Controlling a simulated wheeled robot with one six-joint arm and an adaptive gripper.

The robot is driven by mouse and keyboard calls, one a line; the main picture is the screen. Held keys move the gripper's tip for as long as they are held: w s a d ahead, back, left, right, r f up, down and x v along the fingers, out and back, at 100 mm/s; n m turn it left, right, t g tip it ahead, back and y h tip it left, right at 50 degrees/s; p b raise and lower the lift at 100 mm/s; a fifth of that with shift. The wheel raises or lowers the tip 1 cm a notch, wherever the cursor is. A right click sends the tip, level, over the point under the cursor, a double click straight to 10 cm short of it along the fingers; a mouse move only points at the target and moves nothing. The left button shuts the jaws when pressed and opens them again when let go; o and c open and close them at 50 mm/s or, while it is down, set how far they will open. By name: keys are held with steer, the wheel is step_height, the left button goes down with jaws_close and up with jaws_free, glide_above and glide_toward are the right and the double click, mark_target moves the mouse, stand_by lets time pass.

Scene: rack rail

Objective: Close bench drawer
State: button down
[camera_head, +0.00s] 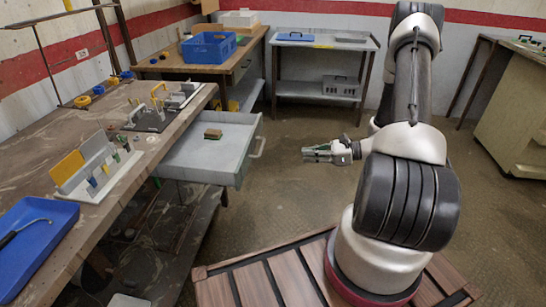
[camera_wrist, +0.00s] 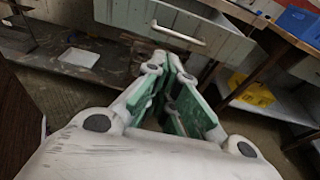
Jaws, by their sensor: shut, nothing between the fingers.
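The bench drawer (camera_head: 203,158) is pulled out from under the long bench on the left. Its pale grey front (camera_wrist: 200,28) and bar handle (camera_wrist: 178,34) show in the wrist view, ahead of my fingers. In the head view the handle (camera_head: 259,147) is on the drawer's right end. A small brown and green block (camera_head: 213,133) lies inside the drawer. My gripper (camera_head: 306,153) is shut and empty, to the right of the handle and apart from it. Its green-padded fingers (camera_wrist: 172,60) point toward the drawer front in the wrist view.
The long bench (camera_head: 110,205) holds a blue tray (camera_head: 38,238), a tool rack (camera_head: 98,165) and a dark fixture board (camera_head: 165,112). A table with a blue crate (camera_head: 208,48) and a grey table (camera_head: 323,41) stand behind. Floor beyond my gripper is clear. A yellow bin (camera_wrist: 252,91) sits low at right.

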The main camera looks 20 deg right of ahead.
mark_target(200, 152)
steer(key=x, duration=1.4)
steer(key=shift+r, duration=0.35)
steer(key=shift+w+a, duration=0.15)
steer(key=shift+a, duration=0.05)
steer(key=r+x, duration=0.2)
steer(key=x, duration=0.6)
steer(key=r+x, duration=0.1)
steer(key=x, duration=0.8)
steer(key=a+r+x, duration=0.1)
steer(key=r+x, duration=0.1)
steer(key=x, duration=0.6)
steer(key=shift+w+a+r, duration=0.15)
steer(key=shift+w+a, duration=0.25)
steer(key=shift+w+r, duration=0.1)
steer(key=shift+a, duration=0.1)
steer(key=shift+r, duration=0.1)
